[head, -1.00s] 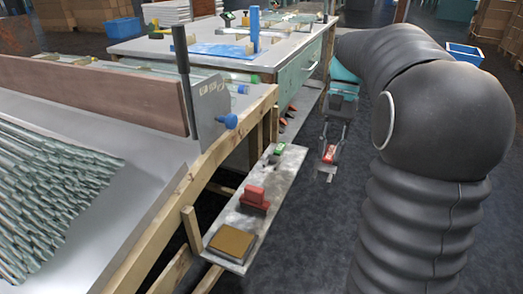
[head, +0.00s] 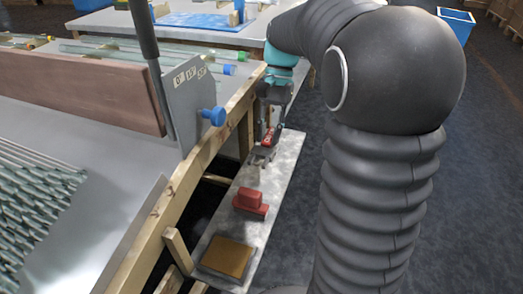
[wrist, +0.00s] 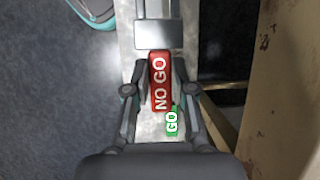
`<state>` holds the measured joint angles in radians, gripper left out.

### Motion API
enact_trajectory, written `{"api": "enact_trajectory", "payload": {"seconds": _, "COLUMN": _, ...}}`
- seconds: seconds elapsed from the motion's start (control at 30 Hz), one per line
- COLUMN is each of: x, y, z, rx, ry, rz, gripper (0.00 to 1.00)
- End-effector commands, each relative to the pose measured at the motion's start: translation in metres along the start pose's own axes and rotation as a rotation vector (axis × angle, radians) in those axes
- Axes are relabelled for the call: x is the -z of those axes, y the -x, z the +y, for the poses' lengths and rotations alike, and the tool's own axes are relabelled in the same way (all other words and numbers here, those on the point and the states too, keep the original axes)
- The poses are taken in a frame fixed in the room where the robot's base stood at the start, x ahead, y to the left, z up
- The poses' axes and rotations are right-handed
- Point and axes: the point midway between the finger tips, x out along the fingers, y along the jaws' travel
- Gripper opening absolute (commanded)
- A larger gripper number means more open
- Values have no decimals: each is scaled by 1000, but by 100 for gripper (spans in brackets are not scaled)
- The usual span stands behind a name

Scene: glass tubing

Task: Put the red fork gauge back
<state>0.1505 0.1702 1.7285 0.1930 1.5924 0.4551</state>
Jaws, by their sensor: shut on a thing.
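My gripper (head: 264,145) is shut on the red fork gauge (wrist: 160,70), gripping its red handle marked NO GO. The gauge's grey fork end (wrist: 158,34) points away from my wrist. In the head view the red gauge (head: 268,137) is over the far part of the narrow grey shelf (head: 285,160); I cannot tell how high. The green GO gauge (wrist: 172,122) shows between my fingers in the wrist view, beyond the red one and partly covered. It is hidden in the head view.
A red block (head: 250,201) and a brown square pad (head: 227,257) sit on the nearer shelf. The wooden-framed bench (head: 170,200), with an angle plate (head: 192,100) and glass tubes, borders the shelf on the left. Open dark floor lies to the right.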

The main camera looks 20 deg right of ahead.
Motion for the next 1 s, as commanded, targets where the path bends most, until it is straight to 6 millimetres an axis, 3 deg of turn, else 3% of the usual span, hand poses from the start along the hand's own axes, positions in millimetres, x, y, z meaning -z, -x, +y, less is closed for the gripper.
{"api": "enact_trajectory", "payload": {"seconds": 0.2, "x": -5, "y": -14, "z": -16, "rx": -1, "ry": 3, "rz": -1, "gripper": 0}}
{"api": "enact_trajectory", "payload": {"seconds": 0.57, "x": 10, "y": -50, "z": -16, "rx": -2, "ry": 4, "rz": -2, "gripper": 0}}
{"api": "enact_trajectory", "payload": {"seconds": 1.0, "x": 12, "y": -55, "z": -16, "rx": -2, "ry": 4, "rz": -1, "gripper": 0}}
